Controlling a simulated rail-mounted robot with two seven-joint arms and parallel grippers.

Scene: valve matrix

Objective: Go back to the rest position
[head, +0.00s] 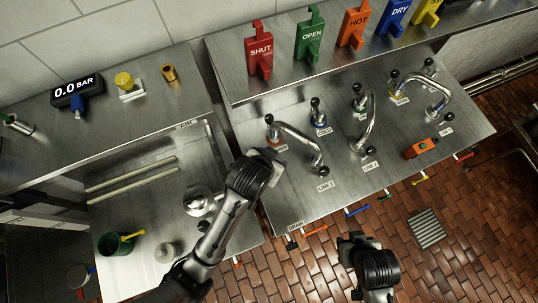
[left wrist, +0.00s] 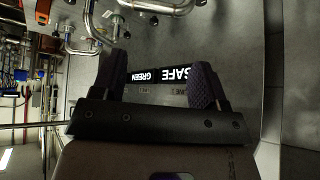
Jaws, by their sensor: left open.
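My left gripper (head: 266,154) is above the left edge of the valve table, near the seam between the two benches. In the left wrist view its two dark fingers (left wrist: 158,84) are apart, with nothing held between them. Black signs reading GREEN (left wrist: 144,75) and SAFE (left wrist: 186,75) show beyond the fingers. My right arm's dark end (head: 358,240) is low over the brick floor, in front of the valve table.
The valve table (head: 285,205) carries bent pipes (head: 300,137), black-knobbed valves and an orange device (head: 420,148). Coloured tags, including red SHUT (head: 260,52) and green OPEN (head: 309,38), stand on the back shelf. A green cup (head: 116,244) stands at lower left.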

